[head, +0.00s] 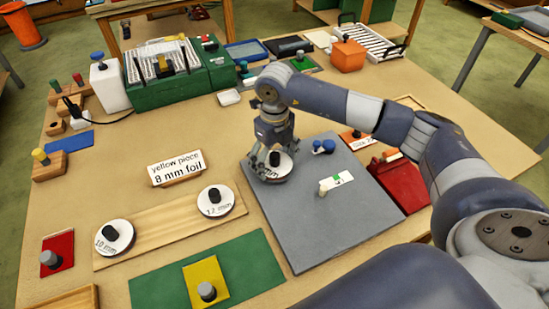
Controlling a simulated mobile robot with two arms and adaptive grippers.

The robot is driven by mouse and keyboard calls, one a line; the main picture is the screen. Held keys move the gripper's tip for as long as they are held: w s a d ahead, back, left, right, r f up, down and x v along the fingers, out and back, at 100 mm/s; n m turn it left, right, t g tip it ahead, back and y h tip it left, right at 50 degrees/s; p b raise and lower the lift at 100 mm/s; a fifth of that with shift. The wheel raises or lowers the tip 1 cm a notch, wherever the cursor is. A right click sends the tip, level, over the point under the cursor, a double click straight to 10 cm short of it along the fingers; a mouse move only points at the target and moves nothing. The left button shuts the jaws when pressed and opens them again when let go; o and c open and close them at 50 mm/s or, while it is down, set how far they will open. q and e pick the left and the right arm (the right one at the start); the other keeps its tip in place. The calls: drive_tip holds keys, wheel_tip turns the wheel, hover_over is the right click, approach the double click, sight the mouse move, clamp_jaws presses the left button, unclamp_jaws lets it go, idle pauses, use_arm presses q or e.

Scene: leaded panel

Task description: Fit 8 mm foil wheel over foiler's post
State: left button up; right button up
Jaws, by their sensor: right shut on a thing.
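My right gripper (272,156) is shut on the black knob of a white foil wheel (268,176). Only the end of its label, "mm", can be read past the fingers. The wheel is over the left rear part of a grey mat (300,225); I cannot tell whether it touches the mat. Right of it on the mat stand a small pale post (323,189) by a white strip with a green mark (337,181), and a blue two-knobbed piece (323,146). Which of these is the foiler's post is not clear. My left gripper is out of view.
A wooden board (165,221) at left holds the 10 mm wheel (114,237) and 12 mm wheel (215,201). A sign (176,168) reads "yellow piece 8 mm foil". A yellow piece with a knob (205,284) lies on a green mat (250,262). A red case (398,185) lies right.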

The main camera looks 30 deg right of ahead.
sight(275, 154)
drive_tip(key=shift+f+b, duration=0.95)
drive_tip(key=shift+f, duration=0.25)
drive_tip(key=o, duration=1)
wheel_tip(275, 154, up, 12)
drive_tip(key=shift+r, duration=0.1)
